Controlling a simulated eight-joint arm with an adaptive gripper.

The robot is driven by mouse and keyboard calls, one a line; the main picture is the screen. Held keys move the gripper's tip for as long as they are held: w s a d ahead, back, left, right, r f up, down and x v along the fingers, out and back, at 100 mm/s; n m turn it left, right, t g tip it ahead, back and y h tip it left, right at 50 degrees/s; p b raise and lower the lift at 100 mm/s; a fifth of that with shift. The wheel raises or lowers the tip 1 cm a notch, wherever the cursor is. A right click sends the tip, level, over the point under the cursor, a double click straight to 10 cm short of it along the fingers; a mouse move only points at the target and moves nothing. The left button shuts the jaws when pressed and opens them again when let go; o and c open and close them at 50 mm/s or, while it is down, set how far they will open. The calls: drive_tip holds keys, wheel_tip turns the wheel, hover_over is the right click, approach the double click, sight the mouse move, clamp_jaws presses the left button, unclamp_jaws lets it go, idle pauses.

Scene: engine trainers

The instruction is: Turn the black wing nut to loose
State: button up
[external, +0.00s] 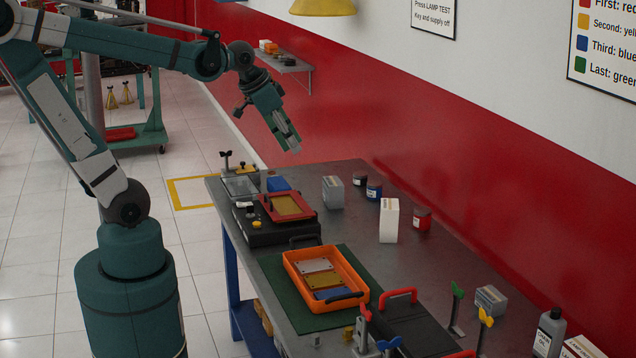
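A black wing nut (225,155) stands on an upright stem at the far left end of the grey workbench (345,215), beside a clear-topped box or plate (240,185). Its exact angle is too small to tell. My gripper (293,147) hangs in the air above the far end of the bench, up and to the right of the black wing nut and well apart from it. Its fingers point down and to the right. They are seen from the side, so the gap between them cannot be made out. I see nothing held in them.
An orange tray (290,262) with coloured plates sits on a green mat. A black case with a red frame (268,208) stands behind it. Green (457,290), yellow (486,317), red and blue wing-shaped handles stand near the front. Small boxes and jars line the wall side.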

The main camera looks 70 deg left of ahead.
drive_tip(key=w+a+g+p, duration=0.15)
drive_tip(key=w+a, duration=0.25)
drive_tip(key=a, duration=0.9)
drive_tip(key=w+a+g+p, duration=0.15)
drive_tip(key=w+a, duration=0.25)
drive_tip(key=a, duration=0.8)
drive_tip(key=w+a+g+p, duration=0.15)
drive_tip(key=w+a, duration=0.25)
drive_tip(key=a, duration=0.9)
drive_tip(key=s+a+f+p, duration=0.1)
drive_tip(key=s+a+f, duration=0.15)
drive_tip(key=a, duration=0.65)
drive_tip(key=s+a+f+p, duration=0.15)
drive_tip(key=a+f, duration=0.25)
drive_tip(key=a, duration=0.6)
drive_tip(key=shift+g+h, duration=0.5)
drive_tip(key=shift+g, duration=0.25)
drive_tip(key=shift+s+a+f+p, duration=0.3)
drive_tip(key=shift+s+a+f, duration=1.7)
drive_tip(key=shift+a, duration=1.05)
drive_tip(key=shift+s+a+f+p, duration=0.35)
drive_tip(key=shift+s+a+f, duration=1.65)
drive_tip(key=shift+a, duration=1.1)
drive_tip(key=shift+s+a+f+p, duration=0.3)
drive_tip(key=shift+s+a+f, duration=1.3)
drive_tip(key=shift+s+a, duration=1.1)
drive_tip(key=shift+w+a+f, duration=0.1)
drive_tip(key=shift+w+a, duration=0.25)
drive_tip(key=shift+w, duration=0.1)
